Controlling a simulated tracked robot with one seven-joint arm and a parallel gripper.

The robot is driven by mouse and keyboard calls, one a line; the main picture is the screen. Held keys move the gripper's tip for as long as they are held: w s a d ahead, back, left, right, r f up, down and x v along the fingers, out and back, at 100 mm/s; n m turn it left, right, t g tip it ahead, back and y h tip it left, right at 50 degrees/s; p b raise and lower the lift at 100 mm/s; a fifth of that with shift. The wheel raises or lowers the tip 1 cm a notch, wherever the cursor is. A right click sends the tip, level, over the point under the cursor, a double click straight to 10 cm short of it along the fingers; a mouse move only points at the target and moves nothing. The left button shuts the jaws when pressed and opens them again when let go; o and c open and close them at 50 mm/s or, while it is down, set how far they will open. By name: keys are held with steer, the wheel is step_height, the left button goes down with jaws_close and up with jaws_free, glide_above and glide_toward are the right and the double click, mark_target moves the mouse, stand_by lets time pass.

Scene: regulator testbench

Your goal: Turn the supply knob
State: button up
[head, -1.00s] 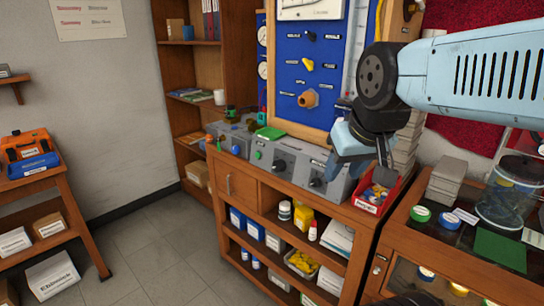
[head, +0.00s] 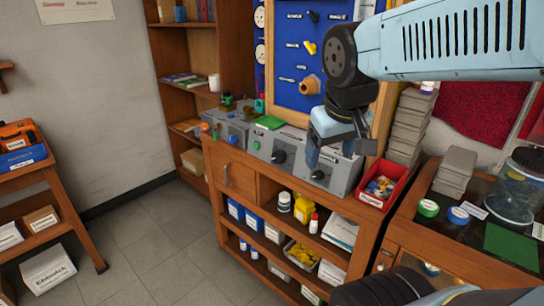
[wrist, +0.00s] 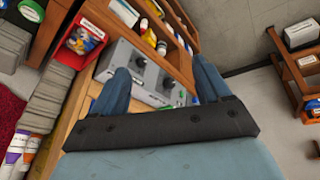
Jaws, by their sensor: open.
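Grey metal units stand in a row on the wooden bench. Another black knob (head: 317,175) sits on the right-hand unit, close below my gripper. I cannot read which one is labelled supply. My gripper (head: 330,155) points down in front of the right-hand unit, its fingers apart and empty. Contact with either knob is not visible.
A red bin (head: 383,187) of small parts stands right of the units. A blue panel (head: 290,65) with a yellow handle rises behind. Shelves below hold bottles and boxes. A glass-topped counter (head: 440,215) is at right. The floor at left (head: 150,245) is clear.

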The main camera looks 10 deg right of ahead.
steer(key=w+f+n+g+h, duration=0.1)
steer(key=w+f+n+h, duration=0.1)
steer(key=w+d+f+n+g+h, duration=0.1)
steer(key=w+f+n+g, duration=0.1)
steer(key=w, duration=0.1)
steer(key=w+d+f+n+g+h, duration=0.1)
steer(key=w+h, duration=0.1)
steer(key=w, duration=0.1)
steer(key=shift+d+f+n+g+h, duration=0.25)
steer(key=shift+f+n+g+h, duration=0.05)
steer(key=shift+f+n, duration=0.1)
steer(key=n+t+h, duration=0.8)
steer(key=n+t, duration=0.2)
steer(key=n, duration=0.7)
glide_toward(276, 158)
steer(key=x, duration=1)
steer(key=shift+w+d, duration=0.15)
steer(key=shift+w, duration=0.05)
